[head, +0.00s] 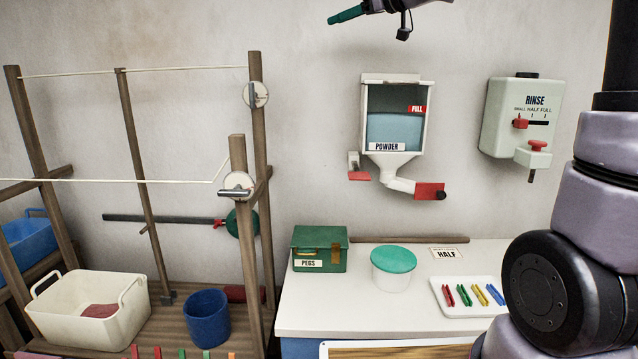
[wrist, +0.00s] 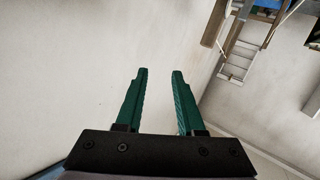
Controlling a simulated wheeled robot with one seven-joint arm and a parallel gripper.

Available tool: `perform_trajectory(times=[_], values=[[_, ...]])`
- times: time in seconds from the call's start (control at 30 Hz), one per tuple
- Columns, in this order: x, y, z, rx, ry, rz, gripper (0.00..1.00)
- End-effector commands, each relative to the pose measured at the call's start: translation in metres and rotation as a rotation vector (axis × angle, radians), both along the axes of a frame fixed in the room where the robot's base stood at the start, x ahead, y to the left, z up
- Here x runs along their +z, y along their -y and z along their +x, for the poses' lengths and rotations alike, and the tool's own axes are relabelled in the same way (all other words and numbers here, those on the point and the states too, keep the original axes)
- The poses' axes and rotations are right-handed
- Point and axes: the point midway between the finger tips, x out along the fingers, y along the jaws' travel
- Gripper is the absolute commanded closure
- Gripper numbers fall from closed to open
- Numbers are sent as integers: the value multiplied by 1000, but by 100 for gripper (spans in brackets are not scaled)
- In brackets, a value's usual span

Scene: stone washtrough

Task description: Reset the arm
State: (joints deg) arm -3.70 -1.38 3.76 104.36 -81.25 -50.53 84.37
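My gripper (head: 347,14) shows at the top edge of the head view, high above the counter and in front of the wall. Its green fingers point left there. In the wrist view the two green fingers of my gripper (wrist: 160,72) stand apart with a clear gap and nothing between them. The gripper is open and empty. My arm's lilac and black links fill the right side of the head view.
A white counter (head: 350,312) holds a green pegs box (head: 319,262), a lidded tub (head: 393,268) and a tray of coloured pegs (head: 440,290). Powder (head: 398,95) and rinse (head: 520,130) dispensers hang on the wall. A wooden rack (head: 240,200) with lines stands left, beside a cream basket (head: 130,305) and blue bucket (head: 206,320).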

Motion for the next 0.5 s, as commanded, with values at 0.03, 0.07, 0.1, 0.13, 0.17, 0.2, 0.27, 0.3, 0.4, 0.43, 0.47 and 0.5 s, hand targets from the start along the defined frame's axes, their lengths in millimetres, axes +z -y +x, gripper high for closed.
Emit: perform_trajectory(times=[0.03, 0.07, 0.1, 0.13, 0.17, 0.2, 0.27, 0.3, 0.4, 0.43, 0.47, 0.5], values=[[14, 15, -2, -85, 30, 41, 62], [22, 26, -2, -147, 47, 68, 62], [31, 44, -3, -237, 64, 103, 62], [36, 60, -5, -314, 73, 128, 62], [39, 78, -9, -395, 74, 151, 62], [40, 103, -16, -506, 67, 178, 62], [32, 140, -32, -664, 30, 207, 62], [21, 163, -45, -762, -10, 220, 62], [-21, 210, -89, -969, -165, 236, 62], [-36, 220, -104, -1015, -220, 237, 62], [-52, 227, -120, -1056, -280, 238, 62], [-73, 233, -141, -1097, -363, 238, 62]])
